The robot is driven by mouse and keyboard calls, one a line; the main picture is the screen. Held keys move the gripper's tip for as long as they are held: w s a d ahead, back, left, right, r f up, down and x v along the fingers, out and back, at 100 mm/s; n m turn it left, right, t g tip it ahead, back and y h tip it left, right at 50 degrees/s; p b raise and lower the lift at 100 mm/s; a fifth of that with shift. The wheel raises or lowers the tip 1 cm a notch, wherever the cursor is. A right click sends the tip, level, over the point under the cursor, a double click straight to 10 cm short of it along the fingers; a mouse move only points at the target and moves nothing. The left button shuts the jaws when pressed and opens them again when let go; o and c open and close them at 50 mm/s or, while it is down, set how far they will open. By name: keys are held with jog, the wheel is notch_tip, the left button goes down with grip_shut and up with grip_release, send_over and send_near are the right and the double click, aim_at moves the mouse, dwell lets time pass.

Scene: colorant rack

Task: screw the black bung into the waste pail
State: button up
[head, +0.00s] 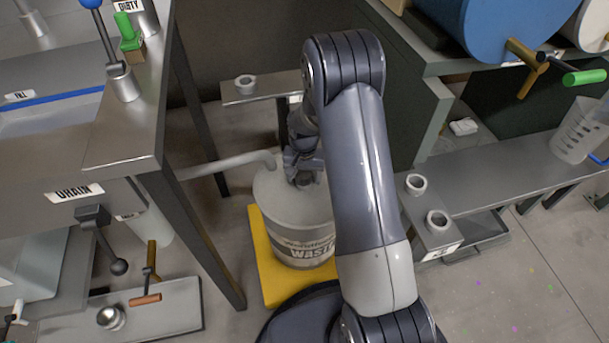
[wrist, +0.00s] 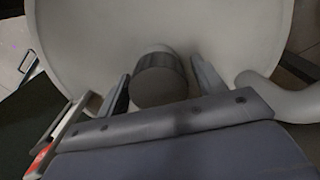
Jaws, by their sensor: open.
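The waste pail (head: 272,200) is a pale grey drum with a WASTE label, standing on a yellow base. My gripper (head: 303,172) is pointed down over its top, and my arm hides part of the pail. In the wrist view the black bung (wrist: 160,85), dark with a ribbed side and a paler end, stands out from the pail's pale top (wrist: 90,35). The open fingers of my gripper (wrist: 163,84) are on either side of the bung, with a gap showing beside it. How deep the bung sits is hidden.
A grey pipe (head: 228,165) reaches the pail's left side; it also shows in the wrist view (wrist: 285,100). A steel bench (head: 125,135) stands left. A small shelf (head: 262,92) with a ring is behind. A low shelf (head: 520,175) with rings and a beaker is right.

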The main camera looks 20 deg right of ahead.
jog(key=n, duration=0.4)
jog(key=shift+a+n, duration=0.1)
jog(key=shift+n, duration=0.2)
jog(key=n, duration=0.3)
jog(key=shift+n, duration=0.4)
jog(key=shift+c, duration=0.6)
jog(key=c, duration=0.8)
jog(key=m, duration=0.6)
jog(key=shift+m, duration=0.3)
jog(key=shift+c, duration=0.2)
jog(key=m, duration=0.5)
jog(key=shift+d+m, duration=0.2)
jog(key=shift+m, duration=0.1)
jog(key=o, duration=1.1)
